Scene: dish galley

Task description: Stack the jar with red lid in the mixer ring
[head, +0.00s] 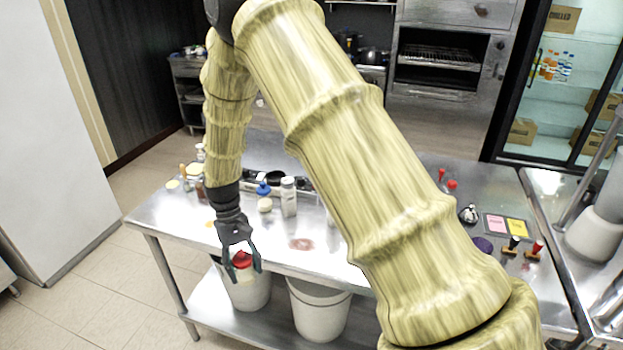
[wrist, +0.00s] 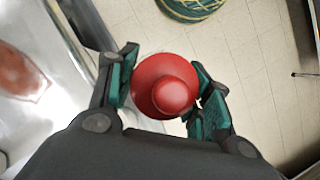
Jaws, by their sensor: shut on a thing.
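The jar with the red lid (head: 242,259) is between the fingers of my gripper (head: 243,269), which is shut on it. In the wrist view the round red lid with its raised knob (wrist: 168,92) sits between the two teal-padded fingers (wrist: 165,95). The lid hides most of the jar body there. The jar is held in front of the table's near edge, with floor tiles behind it in the wrist view. I cannot make out a mixer ring for certain in either view.
The steel table (head: 180,222) holds a white-bodied shaker (head: 289,197), a blue-topped bottle (head: 264,190), stamps (head: 533,250) and colored cards (head: 507,227). Buckets (head: 318,308) stand on its lower shelf. My arm hides the table's middle.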

